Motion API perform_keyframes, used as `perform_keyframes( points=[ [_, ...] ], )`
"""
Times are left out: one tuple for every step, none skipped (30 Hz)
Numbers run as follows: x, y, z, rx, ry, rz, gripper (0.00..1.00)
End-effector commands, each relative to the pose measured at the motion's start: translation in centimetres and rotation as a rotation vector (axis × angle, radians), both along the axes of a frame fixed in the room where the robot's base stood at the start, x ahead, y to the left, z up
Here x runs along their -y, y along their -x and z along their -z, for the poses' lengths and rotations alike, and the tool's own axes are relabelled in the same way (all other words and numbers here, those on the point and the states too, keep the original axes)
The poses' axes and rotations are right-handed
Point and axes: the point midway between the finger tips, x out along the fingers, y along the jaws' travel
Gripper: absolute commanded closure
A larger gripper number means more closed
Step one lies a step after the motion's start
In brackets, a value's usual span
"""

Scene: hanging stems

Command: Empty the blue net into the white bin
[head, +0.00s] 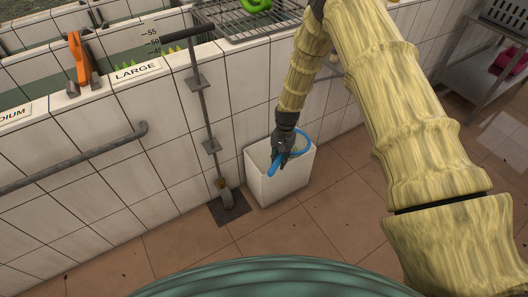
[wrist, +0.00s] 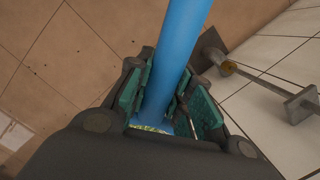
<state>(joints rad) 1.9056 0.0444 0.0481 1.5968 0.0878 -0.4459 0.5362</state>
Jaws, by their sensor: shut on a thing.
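My gripper (head: 283,147) is shut on the blue handle of the net (head: 274,166), over the opening of the white bin (head: 288,187). The net's blue hoop (head: 307,146) shows to the right of my gripper, at the bin's right rim. In the wrist view, the blue handle (wrist: 180,45) runs between the teal finger pads of my gripper (wrist: 166,97). A small patch of yellow-green and white shows below the handle there; I cannot tell what it is. The net's bag and the bin's inside are mostly hidden.
The bin stands on brown floor tiles against a white tiled tank wall (head: 190,150). A grey upright pipe (head: 205,115) is left of it. A wire rack (head: 255,22) with a green item and an orange clamp-like thing (head: 78,62) sit on top. A metal trolley (head: 490,60) stands far right.

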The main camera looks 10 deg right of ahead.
Motion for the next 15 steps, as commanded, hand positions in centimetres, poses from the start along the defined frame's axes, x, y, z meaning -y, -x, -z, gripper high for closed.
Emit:
perform_keyframes(
  points=[
    [0.0,-1.4,1.8,0.012,0.008,0.043,1.00],
    [-0.1,-2.2,2.3,0.018,0.014,0.073,1.00],
    [-0.2,-3.2,2.8,0.025,0.019,0.111,1.00],
    [-0.3,-3.9,3.2,0.030,0.024,0.138,1.00],
    [-0.3,-4.6,3.6,0.035,0.029,0.165,1.00],
    [-0.4,-5.6,4.1,0.042,0.037,0.203,1.00],
    [-0.5,-6.4,4.5,0.047,0.042,0.230,1.00],
    [-0.7,-7.1,4.8,0.052,0.048,0.258,1.00],
    [-0.8,-8.1,5.3,0.058,0.056,0.294,1.00],
    [-1.0,-8.8,5.6,0.061,0.061,0.320,1.00],
    [-1.1,-9.5,6.0,0.067,0.067,0.346,1.00],
    [-1.3,-10.4,6.4,0.071,0.075,0.380,1.00],
    [-1.5,-11.1,6.6,0.074,0.080,0.403,1.00],
    [-1.6,-11.6,6.9,0.077,0.085,0.425,1.00],
    [-1.8,-12.4,7.1,0.081,0.093,0.454,1.00]
  ],
)
